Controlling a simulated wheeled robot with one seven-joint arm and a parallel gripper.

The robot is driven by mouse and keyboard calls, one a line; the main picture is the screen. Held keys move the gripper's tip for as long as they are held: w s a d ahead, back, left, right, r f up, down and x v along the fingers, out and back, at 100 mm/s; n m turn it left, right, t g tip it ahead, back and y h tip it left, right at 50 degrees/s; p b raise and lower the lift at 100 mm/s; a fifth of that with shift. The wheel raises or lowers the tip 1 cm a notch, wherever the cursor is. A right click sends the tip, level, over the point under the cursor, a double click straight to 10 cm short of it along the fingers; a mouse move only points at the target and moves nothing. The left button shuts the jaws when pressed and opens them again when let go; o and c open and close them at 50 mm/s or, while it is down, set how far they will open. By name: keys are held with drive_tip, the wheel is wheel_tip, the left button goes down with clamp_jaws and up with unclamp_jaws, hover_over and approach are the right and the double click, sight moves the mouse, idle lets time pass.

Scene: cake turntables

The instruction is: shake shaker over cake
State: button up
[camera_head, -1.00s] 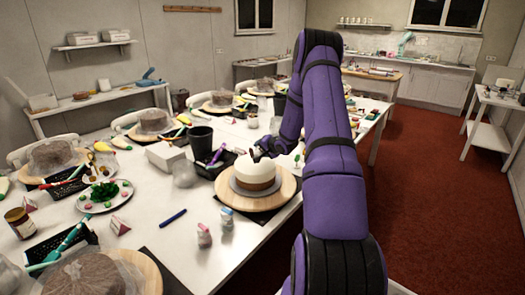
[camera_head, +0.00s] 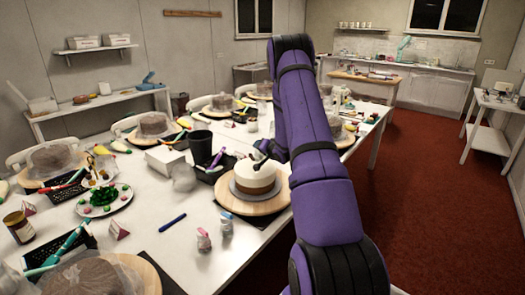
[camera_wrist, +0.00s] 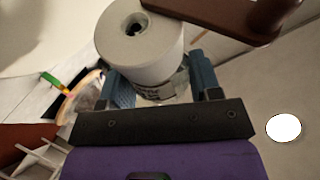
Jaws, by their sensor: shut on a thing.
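A white cake with a brown lower band (camera_head: 256,175) stands on a round wooden turntable (camera_head: 266,207) at the table's right edge. In the wrist view, my gripper (camera_wrist: 161,82) has its blue fingers shut on both sides of a shaker (camera_wrist: 140,42). The shaker has a pale, round end with a dark hole facing the camera and a clearer, labelled part between the fingers. In the head view, my purple arm reaches to the cake's right upper side. The gripper and shaker are mostly hidden there, so their exact height over the cake is unclear.
A dark bin (camera_head: 201,146), a black basket (camera_head: 212,170) and a white box (camera_head: 165,157) stand left of the cake. A plate of decorations (camera_head: 104,199) is further left.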

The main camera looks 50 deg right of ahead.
drive_tip(key=shift+d, duration=0.1)
drive_tip(key=shift+w+d+r, duration=0.1)
drive_tip(key=shift+d+r, duration=0.1)
drive_tip(key=shift+a+f, duration=0.2)
drive_tip(key=shift+a, duration=0.15)
drive_tip(key=shift+s+r+n, duration=0.2)
drive_tip(key=shift+r+n, duration=0.05)
drive_tip(key=shift+n, duration=0.05)
drive_tip(key=shift+w+d+r, duration=0.15)
drive_tip(key=shift+r, duration=0.05)
drive_tip(key=shift+a+f, duration=0.2)
drive_tip(key=shift+a, duration=0.05)
drive_tip(key=shift+t, duration=0.3)
drive_tip(key=shift+s+a+r+n+t+h, duration=0.15)
drive_tip(key=shift+s+n+t+h, duration=0.15)
drive_tip(key=shift+h, duration=0.1)
